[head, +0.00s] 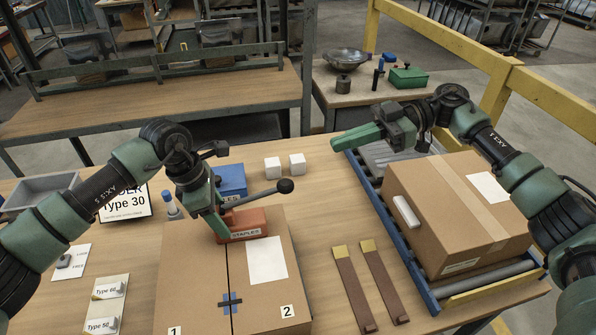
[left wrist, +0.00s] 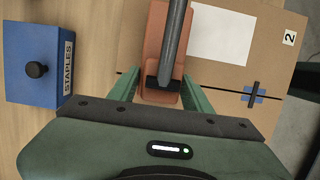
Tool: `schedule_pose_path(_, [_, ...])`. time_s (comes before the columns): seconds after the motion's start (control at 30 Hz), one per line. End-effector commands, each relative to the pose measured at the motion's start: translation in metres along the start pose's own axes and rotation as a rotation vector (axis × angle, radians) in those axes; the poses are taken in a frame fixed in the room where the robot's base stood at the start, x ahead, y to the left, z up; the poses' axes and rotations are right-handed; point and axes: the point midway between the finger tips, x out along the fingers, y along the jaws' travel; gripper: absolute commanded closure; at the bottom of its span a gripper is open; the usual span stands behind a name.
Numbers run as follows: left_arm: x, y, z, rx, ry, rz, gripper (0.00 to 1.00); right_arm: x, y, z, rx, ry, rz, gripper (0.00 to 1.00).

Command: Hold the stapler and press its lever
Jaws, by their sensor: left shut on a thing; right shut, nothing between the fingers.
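The orange-red stapler (head: 248,224) stands on top of a cardboard box (head: 190,270) near its far edge. Its grey lever with a black ball (head: 285,186) slants up to the right in the head view. My left gripper (head: 221,222) is shut on the stapler's body. In the left wrist view the stapler (left wrist: 153,85) lies between the two green fingers, with the lever (left wrist: 175,35) running over it. My right gripper (head: 347,143) is shut and empty, in the air up and right of the lever's ball, apart from it.
Right of the cardboard box lie two brown strips (head: 352,288). A second carton (head: 440,215) sits on rollers below my right arm. Type 50 and Type 60 pieces lie left.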

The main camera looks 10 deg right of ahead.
Motion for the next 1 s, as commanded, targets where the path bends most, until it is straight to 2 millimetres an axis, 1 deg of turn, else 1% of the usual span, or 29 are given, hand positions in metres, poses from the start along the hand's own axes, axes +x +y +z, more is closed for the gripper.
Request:
schedule_pose_path(0.17, [0.000, 0.001, 0.000, -0.001, 0.001, 0.001, 0.87, 0.007, 0.000, 0.000, -0.001, 0.002, -0.001, 1.00])
schedule_pose_path(0.27, [0.000, 0.001, 0.000, -0.001, 0.001, 0.001, 0.87, 0.020, -0.001, -0.001, -0.002, 0.003, -0.003, 1.00])
schedule_pose_path(0.37, [0.000, 0.001, 0.000, -0.001, 0.000, 0.001, 0.87, 0.039, -0.001, 0.000, -0.002, 0.003, -0.004, 1.00])
schedule_pose_path(0.6, [0.000, 0.001, 0.000, -0.001, 0.000, 0.002, 0.87, 0.092, -0.001, -0.001, -0.001, 0.004, -0.004, 1.00])
schedule_pose_path(0.67, [0.000, 0.001, 0.000, -0.001, 0.001, 0.002, 0.87, 0.103, -0.001, -0.001, -0.002, 0.004, -0.003, 1.00])
schedule_pose_path(0.7, [0.000, 0.001, 0.000, -0.001, 0.001, 0.002, 0.87, 0.104, 0.000, 0.008, 0.004, 0.003, 0.000, 1.00])
schedule_pose_path(0.8, [0.000, 0.001, -0.001, -0.001, 0.001, 0.002, 0.87, 0.107, 0.000, 0.022, 0.004, 0.003, 0.000, 1.00])
schedule_pose_path(1.0, [0.000, 0.001, 0.000, -0.001, 0.001, 0.001, 0.87, 0.110, 0.000, 0.037, 0.001, 0.003, 0.001, 1.00])
